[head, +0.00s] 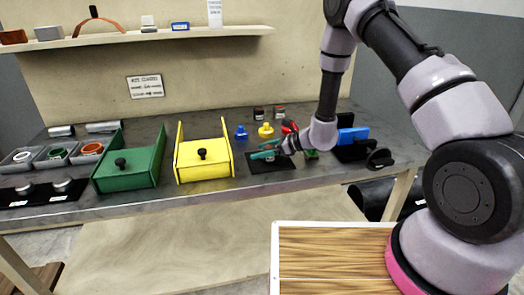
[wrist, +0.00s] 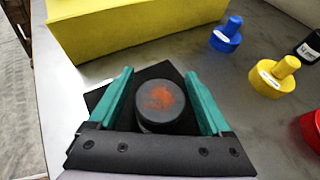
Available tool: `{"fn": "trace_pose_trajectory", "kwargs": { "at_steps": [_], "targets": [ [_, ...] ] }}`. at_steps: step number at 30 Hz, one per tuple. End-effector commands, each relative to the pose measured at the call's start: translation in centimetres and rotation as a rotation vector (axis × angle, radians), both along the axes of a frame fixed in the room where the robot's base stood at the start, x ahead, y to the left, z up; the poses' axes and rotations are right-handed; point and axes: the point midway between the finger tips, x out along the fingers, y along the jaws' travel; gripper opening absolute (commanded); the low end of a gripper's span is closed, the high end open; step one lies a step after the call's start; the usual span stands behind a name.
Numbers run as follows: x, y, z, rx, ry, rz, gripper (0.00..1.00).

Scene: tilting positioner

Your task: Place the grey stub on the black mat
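The grey stub (wrist: 160,104) is a short dark cylinder with a rusty orange patch on its top. In the wrist view it stands upright between the teal fingers of my gripper (wrist: 160,88), with a narrow dark gap showing on each side. The black mat (wrist: 152,70) lies under and around it; the stub appears to rest on it, though its base is hidden. In the head view my gripper (head: 265,150) is low over the mat (head: 272,167), fingers apart, and hides most of the stub.
A yellow drawer box (head: 203,160) and a green one (head: 125,165) stand left of the mat. Blue (head: 240,132) and yellow (head: 265,131) knobbed pieces stand behind it.

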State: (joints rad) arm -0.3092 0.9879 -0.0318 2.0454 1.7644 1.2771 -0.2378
Motion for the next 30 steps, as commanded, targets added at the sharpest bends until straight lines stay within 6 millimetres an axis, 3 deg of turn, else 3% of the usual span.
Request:
{"fn": "trace_pose_trajectory", "kwargs": {
  "at_steps": [11,17,24,30],
  "targets": [
    [0.0,0.0,0.4,0.000,-0.001,0.000,0.87],
    [-0.8,-2.7,1.7,0.000,0.001,-0.004,0.87],
    [-2.2,-7.2,3.9,0.000,0.000,-0.004,0.87],
    [-3.0,-9.6,5.2,0.000,0.000,-0.001,0.87]
  ]
}}
